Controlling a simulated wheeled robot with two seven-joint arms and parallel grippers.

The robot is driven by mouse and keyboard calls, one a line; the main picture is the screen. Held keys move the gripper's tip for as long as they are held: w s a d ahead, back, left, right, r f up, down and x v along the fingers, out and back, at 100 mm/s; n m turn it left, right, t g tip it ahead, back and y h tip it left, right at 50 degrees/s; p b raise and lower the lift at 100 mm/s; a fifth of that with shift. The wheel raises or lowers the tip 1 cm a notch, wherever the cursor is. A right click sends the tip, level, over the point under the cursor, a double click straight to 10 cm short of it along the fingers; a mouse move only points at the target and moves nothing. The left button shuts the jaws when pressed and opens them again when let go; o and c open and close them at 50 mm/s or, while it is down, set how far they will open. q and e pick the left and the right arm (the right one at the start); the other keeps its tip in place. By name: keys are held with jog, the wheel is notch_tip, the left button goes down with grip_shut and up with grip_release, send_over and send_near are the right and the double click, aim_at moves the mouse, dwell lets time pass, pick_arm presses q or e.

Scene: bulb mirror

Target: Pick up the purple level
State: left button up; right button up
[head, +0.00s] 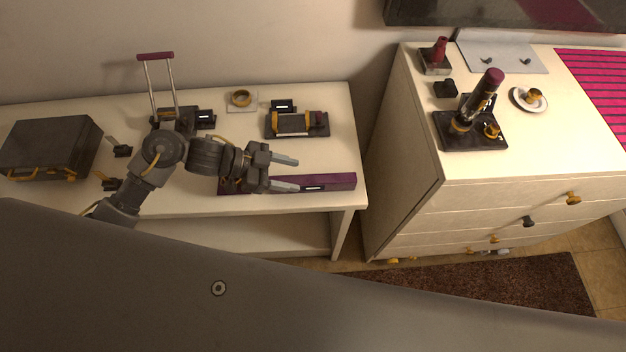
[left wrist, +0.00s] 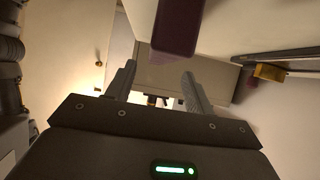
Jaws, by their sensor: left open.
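The purple level (head: 330,182) lies along the front edge of the white table in the head view, a long bar with a small light label on its front. Its left part is partly hidden behind my left gripper. In the left wrist view the purple level (left wrist: 178,25) comes in from the top, just beyond the fingertips. My left gripper (head: 297,174) is open and empty, its fingers pointing right, above or beside the level. It also shows in the left wrist view (left wrist: 158,75). My right gripper is not in view.
A dark toolbox (head: 50,148) stands at the table's left end. A white dresser (head: 500,190) stands right, beyond a gap.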

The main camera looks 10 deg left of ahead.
aim_at(310, 179)
pick_arm(q)
jog(key=shift+d, duration=0.2)
jog(key=p+x, duration=0.1)
jog(key=x, duration=0.4)
jog(key=shift+s, duration=0.1)
grip_shut()
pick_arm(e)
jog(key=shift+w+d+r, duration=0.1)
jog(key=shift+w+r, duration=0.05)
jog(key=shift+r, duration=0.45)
pick_arm(q)
jog(key=shift+r, duration=0.15)
